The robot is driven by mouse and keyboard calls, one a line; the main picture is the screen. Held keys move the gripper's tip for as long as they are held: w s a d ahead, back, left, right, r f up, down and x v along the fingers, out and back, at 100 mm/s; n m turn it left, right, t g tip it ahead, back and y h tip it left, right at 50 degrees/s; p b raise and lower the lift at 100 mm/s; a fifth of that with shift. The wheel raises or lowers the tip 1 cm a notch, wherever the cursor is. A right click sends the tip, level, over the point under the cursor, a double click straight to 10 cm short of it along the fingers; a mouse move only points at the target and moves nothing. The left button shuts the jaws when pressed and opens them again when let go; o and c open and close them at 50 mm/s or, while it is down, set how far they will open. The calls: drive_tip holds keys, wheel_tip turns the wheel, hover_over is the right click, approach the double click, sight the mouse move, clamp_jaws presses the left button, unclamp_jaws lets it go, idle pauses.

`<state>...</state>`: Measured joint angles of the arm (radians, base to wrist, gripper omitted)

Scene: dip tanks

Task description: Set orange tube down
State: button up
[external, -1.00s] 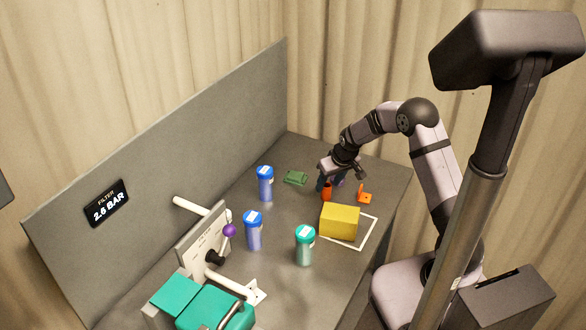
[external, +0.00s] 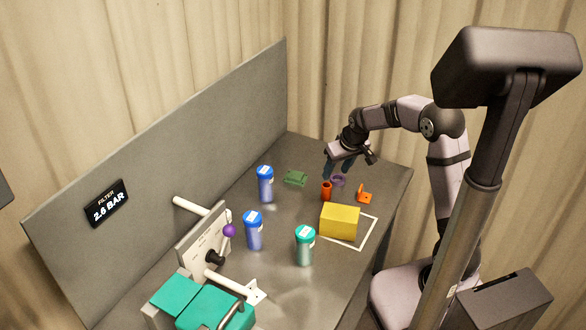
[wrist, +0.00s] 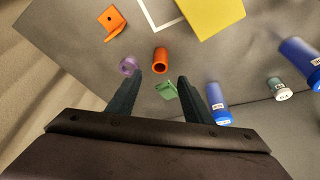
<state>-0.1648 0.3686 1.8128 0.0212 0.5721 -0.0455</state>
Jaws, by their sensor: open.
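The orange tube (external: 326,191) stands upright on the grey bench, behind the yellow block. The wrist view shows its open end (wrist: 160,61) facing the camera, beyond the fingertips. My gripper (external: 341,167) is open and empty above the bench, up and slightly right of the tube in the external view. The tube is apart from the fingers.
A purple ring (external: 338,181) lies close beside the tube. An orange bracket (external: 365,197), a green part (external: 295,178) and a yellow block (external: 340,222) are nearby. Blue-capped containers (external: 265,184) and a teal-capped one (external: 305,247) stand further off. Bare bench lies around the green part.

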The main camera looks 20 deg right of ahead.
drive_tip(key=s+d+f+g, duration=0.1)
drive_tip(key=s+d, duration=0.1)
drive_tip(key=s, duration=0.7)
drive_tip(key=s+d+f+m+g, duration=0.1)
drive_tip(key=s+d+f+g, duration=0.1)
drive_tip(key=s, duration=0.7)
drive_tip(key=s+d+f+m+g, duration=0.1)
drive_tip(key=s+d, duration=0.3)
drive_tip(key=s, duration=0.5)
drive_tip(key=shift+s+d+f+h, duration=0.2)
drive_tip(key=shift+s+d+h, duration=0.05)
drive_tip(key=shift+s+h, duration=0.15)
